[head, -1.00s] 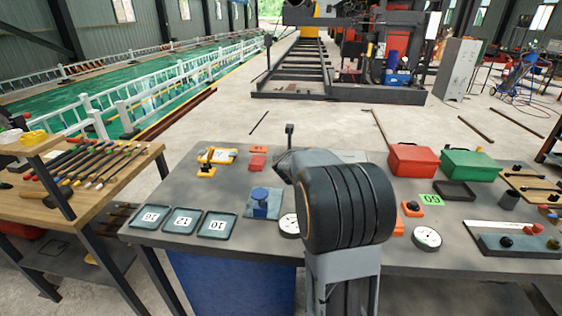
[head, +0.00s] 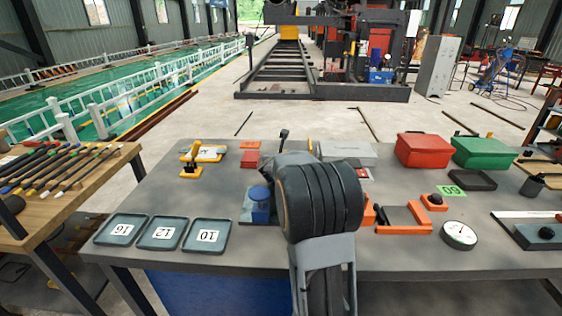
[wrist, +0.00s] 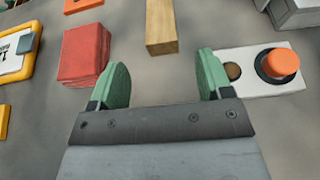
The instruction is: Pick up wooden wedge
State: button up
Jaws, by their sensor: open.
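The wooden wedge (wrist: 160,26) is a light-brown wooden piece at the top middle of the wrist view, lying on the grey table top. Its far end is cut off by the picture edge. My gripper (wrist: 164,78) is open, with its two green fingers apart and nothing between them. The wedge lies ahead of the fingertips, roughly in line with the gap. In the head view my arm hides the gripper, and the wedge cannot be made out with certainty.
A red block (wrist: 85,55) lies by the left finger. A white box with an orange button (wrist: 280,62) is close by the right finger. In the head view, numbered trays (head: 165,247) stand at the left, red (head: 423,150) and green boxes (head: 484,153) at the back right.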

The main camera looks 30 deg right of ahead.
jog(key=shift+p+x, duration=0.5)
jog(key=shift+x, duration=2.8)
jog(key=shift+f, duration=0.1)
jog(key=shift+c, duration=0.4)
jog(key=c, duration=0.9)
